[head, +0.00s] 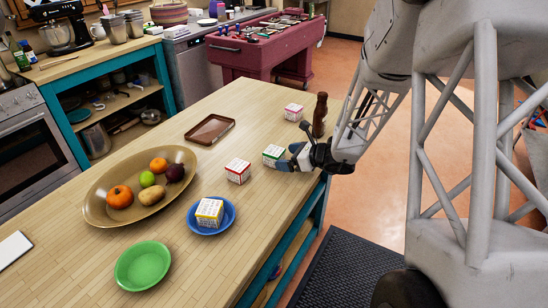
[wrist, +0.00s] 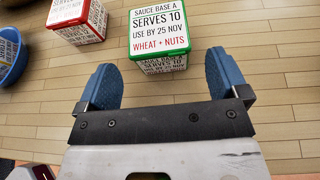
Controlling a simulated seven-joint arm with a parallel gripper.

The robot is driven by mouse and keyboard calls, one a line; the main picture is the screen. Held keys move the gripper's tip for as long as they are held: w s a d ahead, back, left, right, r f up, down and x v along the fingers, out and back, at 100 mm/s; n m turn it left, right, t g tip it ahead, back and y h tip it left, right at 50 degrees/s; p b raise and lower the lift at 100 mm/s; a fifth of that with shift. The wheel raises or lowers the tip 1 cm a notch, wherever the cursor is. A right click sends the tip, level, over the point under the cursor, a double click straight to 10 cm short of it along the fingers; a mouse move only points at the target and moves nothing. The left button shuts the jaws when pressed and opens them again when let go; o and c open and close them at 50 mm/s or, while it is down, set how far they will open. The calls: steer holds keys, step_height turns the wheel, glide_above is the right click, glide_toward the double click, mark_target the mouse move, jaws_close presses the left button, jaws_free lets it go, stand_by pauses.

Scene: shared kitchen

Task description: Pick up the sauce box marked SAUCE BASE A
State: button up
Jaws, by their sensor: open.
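The SAUCE BASE A box (head: 272,154) is a white carton with green edges, standing on the wooden counter. In the wrist view its label (wrist: 165,24) reads SAUCE BASE A, SERVES 10, USE BY 25 NOV, WHEAT + NUTS. My gripper (head: 287,158) is beside it, on its right in the head view. In the wrist view my gripper (wrist: 161,66) is open, with its two blue fingers apart and the box's near side between their tips. Nothing is held.
A red-edged box (head: 238,171) stands left of the green one, and another carton (head: 293,112) and a brown bottle (head: 320,115) stand behind. A blue bowl (head: 193,222) holds a yellow-edged box. A fruit bowl (head: 95,205), green bowl (head: 142,266) and brown tray (head: 209,129) share the counter.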

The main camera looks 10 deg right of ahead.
mark_target(272, 150)
steer(key=shift+x, duration=2.5)
steer(key=c, duration=1.1)
steer(key=shift+r, duration=0.15)
steer(key=shift+r, duration=1.35)
steer(key=shift+s+r, duration=0.15)
steer(key=shift+r, duration=0.2)
steer(key=s, duration=0.5)
steer(key=s+r, duration=0.1)
steer(key=s, duration=0.9)
steer(key=shift+s+a+r, duration=0.15)
steer(key=shift+s+a, duration=0.05)
steer(key=shift+s, duration=0.1)
